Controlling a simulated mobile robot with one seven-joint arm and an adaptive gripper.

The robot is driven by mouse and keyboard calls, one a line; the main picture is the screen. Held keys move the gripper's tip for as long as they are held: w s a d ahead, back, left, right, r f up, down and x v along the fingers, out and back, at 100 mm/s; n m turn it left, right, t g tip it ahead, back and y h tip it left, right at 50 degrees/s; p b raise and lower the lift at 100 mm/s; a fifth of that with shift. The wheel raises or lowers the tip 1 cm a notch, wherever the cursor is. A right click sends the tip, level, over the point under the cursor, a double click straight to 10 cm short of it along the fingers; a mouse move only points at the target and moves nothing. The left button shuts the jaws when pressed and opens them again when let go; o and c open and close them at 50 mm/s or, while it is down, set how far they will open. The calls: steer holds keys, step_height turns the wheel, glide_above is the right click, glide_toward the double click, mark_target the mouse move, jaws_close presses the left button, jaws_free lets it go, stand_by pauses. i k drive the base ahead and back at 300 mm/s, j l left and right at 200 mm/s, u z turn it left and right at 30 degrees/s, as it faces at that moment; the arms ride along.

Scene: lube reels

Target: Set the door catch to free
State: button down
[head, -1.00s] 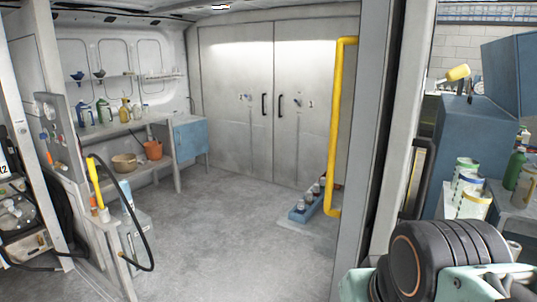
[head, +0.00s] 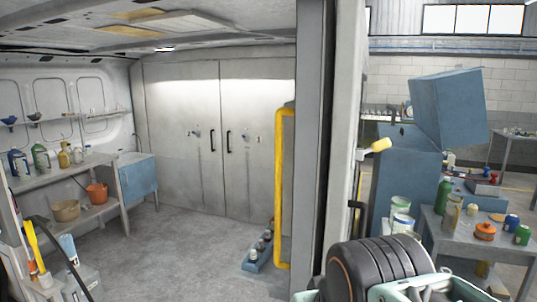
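A yellow grip on a short pale bracket (head: 375,146) sticks out to the right from the edge of the near door post; it looks like the door catch, but its setting is too small to tell. Tall grey double doors (head: 215,140) with two black handles stand closed at the back of the compartment. Small knobs beside the handles are too small to read. A black ribbed rounded part with pale green pieces, seemingly of my arm, fills the bottom right below the yellow grip. My gripper's fingers do not show.
The grey door post (head: 318,150) divides the compartment from the workshop. A yellow pipe (head: 279,190) stands left of it. At right are a blue cabinet (head: 403,175) and a table (head: 475,225) with bottles and cans. The compartment floor (head: 165,250) is mostly clear.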

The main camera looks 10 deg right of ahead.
mark_target(381, 145)
steer(key=i+j, duration=0.2)
steer(key=j, duration=0.15)
steer(key=i+j, duration=0.15)
steer(key=j, duration=0.2)
steer(key=i+j, duration=0.2)
steer(key=j, duration=0.15)
steer(key=i+j, duration=0.2)
steer(key=j, duration=0.15)
steer(key=i+j, duration=0.15)
steer(key=j, duration=0.2)
steer(key=i+z, duration=0.1)
steer(key=z, duration=1.7)
steer(key=k+l, duration=0.1)
